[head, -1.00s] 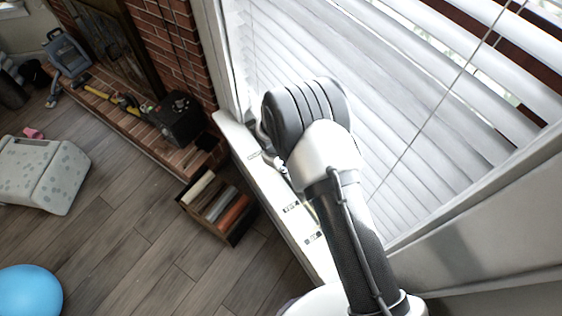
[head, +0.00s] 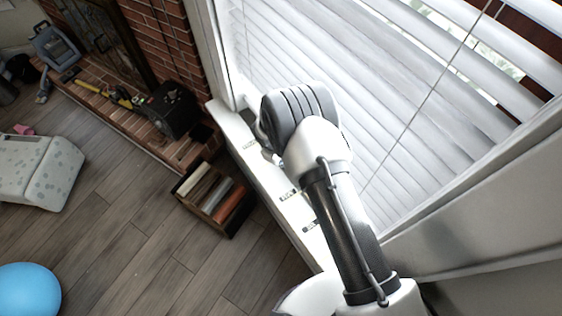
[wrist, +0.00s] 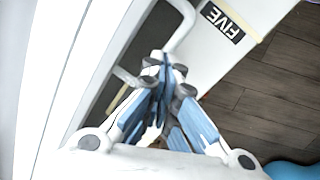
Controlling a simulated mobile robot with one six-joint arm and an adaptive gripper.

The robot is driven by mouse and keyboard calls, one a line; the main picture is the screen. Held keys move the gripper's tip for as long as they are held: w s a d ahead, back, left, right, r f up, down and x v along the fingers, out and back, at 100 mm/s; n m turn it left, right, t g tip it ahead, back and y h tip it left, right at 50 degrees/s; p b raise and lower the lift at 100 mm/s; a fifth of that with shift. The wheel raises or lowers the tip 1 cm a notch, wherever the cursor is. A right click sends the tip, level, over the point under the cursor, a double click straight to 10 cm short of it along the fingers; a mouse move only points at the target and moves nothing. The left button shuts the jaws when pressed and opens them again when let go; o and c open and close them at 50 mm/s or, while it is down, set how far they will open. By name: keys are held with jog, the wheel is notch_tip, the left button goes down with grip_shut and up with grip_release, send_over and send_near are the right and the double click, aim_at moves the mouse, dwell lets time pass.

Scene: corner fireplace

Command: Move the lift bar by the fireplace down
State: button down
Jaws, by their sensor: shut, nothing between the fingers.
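My gripper (wrist: 165,68) shows in the wrist view with its blue-sided fingers together and nothing between the tips. A pale, bent bar (wrist: 184,28), which looks like the lift bar, runs along the white sill or frame. It passes behind the fingertips, and its lower end comes out to their left. I cannot tell whether the fingers touch it. A black label reading "FIVE" (wrist: 222,22) is on the white surface to its right. In the head view my arm reaches over the window sill (head: 262,172) and hides the gripper; the bar is not clear there.
White slatted blinds (head: 385,110) cover the window close to my arm. The brick fireplace (head: 165,40) with its hearth is at the upper left. A box of books (head: 215,200) stands on the wooden floor below the sill. A blue ball (head: 28,290) lies at lower left; the floor between is clear.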

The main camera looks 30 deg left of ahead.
notch_tip(320, 180, down, 5)
jog(key=b, duration=0.4)
jog(key=shift+d, duration=0.1)
jog(key=shift+s+r, duration=0.1)
jog(key=shift+s, duration=0.05)
notch_tip(320, 180, up, 14)
jog(key=s+a+p, duration=0.1)
jog(key=s+p, duration=0.1)
jog(key=p, duration=0.1)
jog(key=shift+a+p, duration=0.15)
jog(key=shift+p, duration=0.25)
